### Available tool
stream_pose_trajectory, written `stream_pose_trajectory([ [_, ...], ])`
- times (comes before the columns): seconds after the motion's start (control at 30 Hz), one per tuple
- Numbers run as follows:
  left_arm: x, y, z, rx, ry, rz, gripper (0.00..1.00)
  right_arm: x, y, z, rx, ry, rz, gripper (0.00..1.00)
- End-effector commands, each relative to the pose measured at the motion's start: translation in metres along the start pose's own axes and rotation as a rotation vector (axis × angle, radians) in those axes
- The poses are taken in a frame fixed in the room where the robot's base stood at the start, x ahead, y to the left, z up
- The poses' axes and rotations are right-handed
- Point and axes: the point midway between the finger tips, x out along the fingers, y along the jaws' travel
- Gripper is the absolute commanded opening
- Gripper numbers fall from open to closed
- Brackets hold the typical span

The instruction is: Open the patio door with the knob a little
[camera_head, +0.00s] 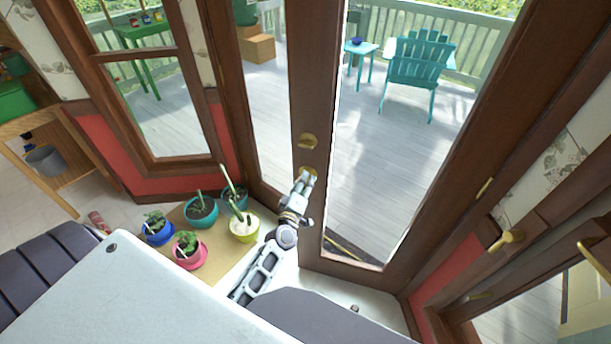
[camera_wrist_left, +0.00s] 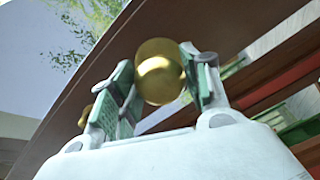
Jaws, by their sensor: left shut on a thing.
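The patio door (camera_head: 318,225) is a brown wooden frame around a large glass pane. Its brass knob (camera_head: 306,171) is on the door's left stile, below a round brass plate (camera_head: 308,141). My left gripper (camera_head: 304,180) is at the knob, its arm coming up from below. In the left wrist view the round knob (camera_wrist_left: 160,78) sits between the two green-padded fingers (camera_wrist_left: 160,90), which are shut on it. I cannot tell whether the strip of deck seen left of the stile is a gap or glass. My right gripper is not in view.
Several potted plants, including a pink pot (camera_head: 190,254) and a teal pot (camera_head: 201,212), stand on a low wooden surface left of my arm. A brass handle (camera_head: 505,240) shows on the right. Outside are a teal chair (camera_head: 418,68) and a small table (camera_head: 361,47) on open decking.

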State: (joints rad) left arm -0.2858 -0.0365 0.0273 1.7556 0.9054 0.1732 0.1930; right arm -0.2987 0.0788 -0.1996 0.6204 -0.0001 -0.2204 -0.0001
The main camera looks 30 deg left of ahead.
Motion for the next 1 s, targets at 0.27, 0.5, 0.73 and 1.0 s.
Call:
stream_pose_trajectory([
  [0.27,-0.035,-0.002,0.011,-0.004,0.034,-0.037,0.04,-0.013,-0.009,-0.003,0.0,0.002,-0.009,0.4],
  [0.5,-0.048,-0.001,0.01,-0.001,0.06,-0.046,0.04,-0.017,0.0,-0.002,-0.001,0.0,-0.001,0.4],
  [0.73,-0.047,0.0,0.009,-0.001,0.063,-0.044,0.04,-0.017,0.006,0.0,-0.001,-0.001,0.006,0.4],
  [1.0,-0.046,0.001,0.007,0.0,0.068,-0.041,0.69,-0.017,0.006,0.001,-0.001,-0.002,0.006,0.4],
])
